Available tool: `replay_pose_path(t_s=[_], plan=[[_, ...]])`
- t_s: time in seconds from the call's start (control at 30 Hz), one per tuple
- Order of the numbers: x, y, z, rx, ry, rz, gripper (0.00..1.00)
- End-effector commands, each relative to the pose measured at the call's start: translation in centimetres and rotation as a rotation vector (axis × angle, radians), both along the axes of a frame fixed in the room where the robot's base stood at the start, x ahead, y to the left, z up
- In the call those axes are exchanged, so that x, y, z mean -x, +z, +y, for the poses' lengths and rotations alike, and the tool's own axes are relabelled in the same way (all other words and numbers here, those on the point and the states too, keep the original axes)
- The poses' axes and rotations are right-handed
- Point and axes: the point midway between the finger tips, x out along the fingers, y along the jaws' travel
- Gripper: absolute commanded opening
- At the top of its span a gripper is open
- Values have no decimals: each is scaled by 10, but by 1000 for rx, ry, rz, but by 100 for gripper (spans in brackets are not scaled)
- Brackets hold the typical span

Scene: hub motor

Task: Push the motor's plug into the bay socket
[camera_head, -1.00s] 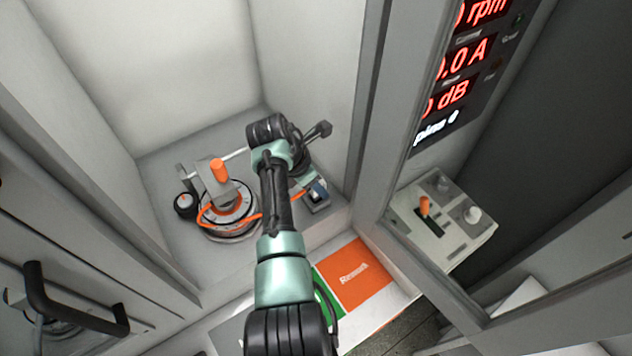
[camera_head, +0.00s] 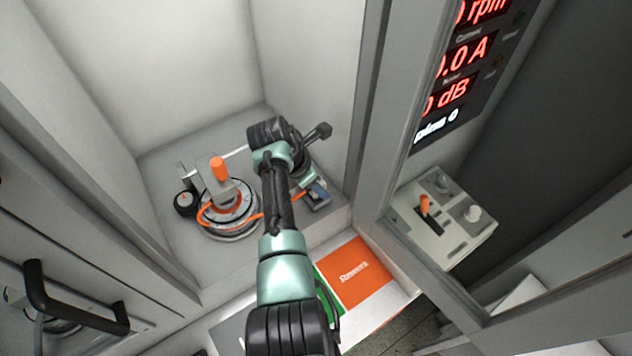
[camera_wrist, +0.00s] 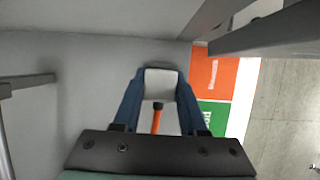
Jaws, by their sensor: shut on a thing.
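The hub motor (camera_head: 230,212) sits in the bay at the left of the head view, under a clamp with an orange handle (camera_head: 218,168). Its orange cable (camera_head: 246,217) loops round it and runs right toward my gripper (camera_head: 316,190). In the wrist view, my gripper (camera_wrist: 160,84) has its blue fingers on both sides of a pale grey block, the plug (camera_wrist: 160,82), with the orange cable (camera_wrist: 157,118) at it. My gripper is shut on the plug at the bay's right side. The bay socket is not clearly distinguishable, and I cannot tell how far in the plug is.
Bay walls stand close at the left, back and right. A small round dial (camera_head: 185,204) stands left of the motor. An orange, green and white sheet (camera_head: 356,271) lies in front. A control box (camera_head: 443,220) and red readouts (camera_head: 457,55) are at the right.

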Motion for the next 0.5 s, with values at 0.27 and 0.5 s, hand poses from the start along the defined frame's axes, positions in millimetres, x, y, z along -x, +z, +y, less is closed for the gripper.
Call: replay_pose_path(t_s=[0.27, 0.5], plan=[[0, 0, 0, 0, 0, -1, 0], [-1, -5, 0, -1, 0, -1, 0]])
